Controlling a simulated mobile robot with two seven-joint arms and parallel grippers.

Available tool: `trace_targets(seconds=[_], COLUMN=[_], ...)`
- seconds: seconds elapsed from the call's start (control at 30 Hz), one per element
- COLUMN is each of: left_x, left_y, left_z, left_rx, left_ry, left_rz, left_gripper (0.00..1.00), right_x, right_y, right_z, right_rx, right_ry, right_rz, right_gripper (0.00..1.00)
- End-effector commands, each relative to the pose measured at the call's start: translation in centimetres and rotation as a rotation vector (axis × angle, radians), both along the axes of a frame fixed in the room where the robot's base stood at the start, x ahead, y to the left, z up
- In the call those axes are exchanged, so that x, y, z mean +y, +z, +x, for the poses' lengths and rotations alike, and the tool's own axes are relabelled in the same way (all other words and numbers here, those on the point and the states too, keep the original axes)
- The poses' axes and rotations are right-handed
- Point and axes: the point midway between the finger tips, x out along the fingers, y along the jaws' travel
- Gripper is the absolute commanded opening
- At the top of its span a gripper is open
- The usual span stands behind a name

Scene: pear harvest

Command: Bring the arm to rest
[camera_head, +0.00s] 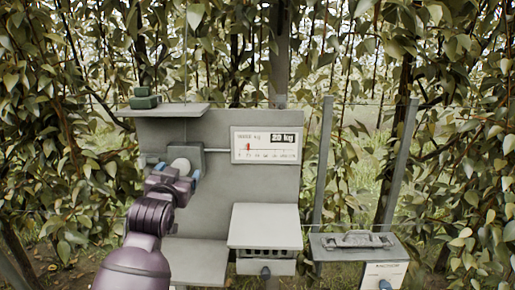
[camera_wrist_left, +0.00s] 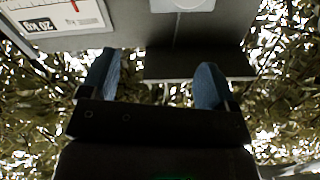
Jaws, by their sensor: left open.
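My left arm comes in from the lower left in the head view. Whether the fingers touch the knob or panel cannot be told. My right gripper is not in view.
The panel carries a scale display (camera_head: 266,145) reading 20 kg or similar. A shelf (camera_head: 165,110) with green weights (camera_head: 144,98) juts out above the gripper. Leafy branches surround everything.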

Motion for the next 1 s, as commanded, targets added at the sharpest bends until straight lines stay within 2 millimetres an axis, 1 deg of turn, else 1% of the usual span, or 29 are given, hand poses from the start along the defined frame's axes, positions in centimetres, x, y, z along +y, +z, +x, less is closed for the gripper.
trace_targets(seconds=[0.03, 0.17, 0.2, 0.27, 0.4, 0.47, 0.6, 0.67, 0.7, 0.77, 0.8, 0.87, 0.9, 1.0], left_x=[0.3, 1.1, 1.4, 1.8, 2.7, 3.1, 4.1, 4.5, 4.8, 5.2, 5.5, 5.9, 6.2, 6.8], left_y=[-1.8, -6.4, -8.0, -10.3, -15.9, -18.2, -23.6, -25.8, -27.3, -29.5, -30.9, -33.1, -34.4, -37.3], left_z=[-0.7, -2.9, -3.7, -5.1, -8.6, -10.3, -14.7, -16.7, -18.2, -20.4, -21.9, -24.4, -26.0, -29.9], left_rx=[0.002, 0.011, 0.017, 0.030, 0.074, 0.100, 0.171, 0.210, 0.236, 0.281, 0.314, 0.367, 0.400, 0.478], left_ry=[-0.005, -0.022, -0.026, -0.031, -0.036, -0.035, -0.028, -0.023, -0.019, -0.010, -0.003, 0.008, 0.015, 0.035], left_rz=[-0.008, -0.035, -0.042, -0.056, -0.080, -0.090, -0.107, -0.112, -0.116, -0.118, -0.120, -0.121, -0.120, -0.120], left_gripper=[0.82, 0.82, 0.82, 0.82, 0.82, 0.82, 0.82, 0.82, 0.82, 0.82, 0.82, 0.82, 0.82, 0.82], right_x=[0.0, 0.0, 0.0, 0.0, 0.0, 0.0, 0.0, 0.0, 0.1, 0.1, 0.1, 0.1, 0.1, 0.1], right_y=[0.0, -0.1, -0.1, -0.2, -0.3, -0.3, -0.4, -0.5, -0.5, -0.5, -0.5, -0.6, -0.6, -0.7], right_z=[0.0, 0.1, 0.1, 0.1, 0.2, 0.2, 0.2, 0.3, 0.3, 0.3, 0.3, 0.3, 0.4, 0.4], right_rx=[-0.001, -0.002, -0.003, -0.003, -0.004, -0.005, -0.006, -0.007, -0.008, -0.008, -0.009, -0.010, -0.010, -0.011], right_ry=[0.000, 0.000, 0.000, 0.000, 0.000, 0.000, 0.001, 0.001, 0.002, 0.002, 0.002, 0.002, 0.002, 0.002], right_rz=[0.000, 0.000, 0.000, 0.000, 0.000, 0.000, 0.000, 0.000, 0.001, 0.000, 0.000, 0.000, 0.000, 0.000], right_gripper=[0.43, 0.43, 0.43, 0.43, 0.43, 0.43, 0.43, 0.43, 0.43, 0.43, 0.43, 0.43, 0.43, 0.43])
